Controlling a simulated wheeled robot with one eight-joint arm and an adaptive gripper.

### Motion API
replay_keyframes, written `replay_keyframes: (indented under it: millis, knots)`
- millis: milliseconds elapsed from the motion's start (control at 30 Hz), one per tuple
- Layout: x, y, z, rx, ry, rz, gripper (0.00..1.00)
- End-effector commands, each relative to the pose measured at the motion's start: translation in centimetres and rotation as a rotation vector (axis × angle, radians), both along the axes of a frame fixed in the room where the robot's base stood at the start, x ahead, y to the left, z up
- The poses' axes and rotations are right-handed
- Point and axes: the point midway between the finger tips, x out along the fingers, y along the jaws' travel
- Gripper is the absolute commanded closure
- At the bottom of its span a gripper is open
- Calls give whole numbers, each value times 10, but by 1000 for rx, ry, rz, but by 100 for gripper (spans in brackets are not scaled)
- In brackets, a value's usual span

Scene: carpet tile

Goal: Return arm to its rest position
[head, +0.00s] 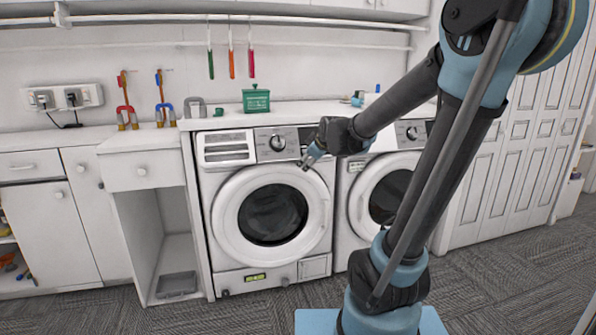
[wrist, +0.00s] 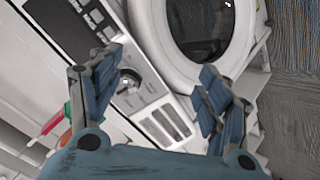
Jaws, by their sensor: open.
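My gripper (head: 310,157) is in front of the upper right of the left washing machine (head: 221,188), at the height of its control panel, in the head view. In the wrist view my gripper (wrist: 160,92) has its two blue-padded fingers spread apart with nothing between them. The washer's dial and panel (wrist: 131,83) show beyond the fingers, with the round door (wrist: 160,30) above. My arm reaches up from the lower right and bends down toward the washer. I cannot tell whether a fingertip touches the machine.
A second front-loading machine (head: 357,208) stands to the right, partly behind my arm. A green box (head: 256,101) sits on the counter above. White cabinets (head: 143,170) are at the left, a panelled door (head: 515,170) at the right. Grey carpet (head: 520,270) is clear at the lower right.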

Motion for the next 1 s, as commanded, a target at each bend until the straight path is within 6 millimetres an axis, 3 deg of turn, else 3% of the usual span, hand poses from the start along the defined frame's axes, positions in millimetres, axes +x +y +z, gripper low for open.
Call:
replay_keyframes:
  millis: [200, 500, 800, 1000]
  knots:
    - [-70, -47, -33, 79, 197, -169, 29]
    - [-172, -99, -82, 180, 451, -445, 29]
    - [-275, -135, -132, 260, 671, -756, 29]
    - [-319, -146, -153, 287, 759, -904, 29]
